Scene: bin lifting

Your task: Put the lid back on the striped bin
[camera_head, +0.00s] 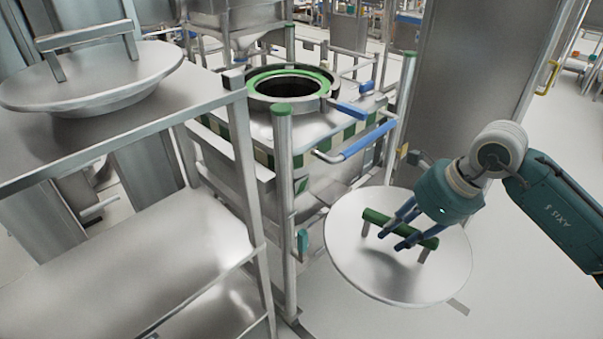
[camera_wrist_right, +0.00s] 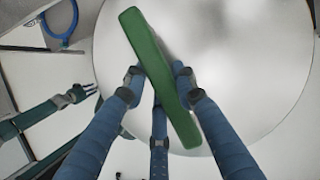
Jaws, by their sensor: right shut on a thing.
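The striped bin (camera_head: 225,155) has a band of green and pale stripes under its top. Its round mouth, with a green ring (camera_head: 262,77), is open and dark inside. A round steel lid (camera_head: 365,270) with a green bar handle (camera_head: 373,215) is right of and lower than the bin, apart from its mouth. My right gripper (camera_head: 402,230) is shut on the handle; its blue fingers also straddle the green bar in the right wrist view (camera_wrist_right: 160,85).
A steel rack (camera_head: 130,260) stands at left, with another steel lid (camera_head: 100,80) with a plain handle on top. A post with a green cap (camera_head: 283,150) and a blue-gripped bar (camera_head: 368,138) edge the bin. A steel column (camera_head: 465,90) stands behind my right arm.

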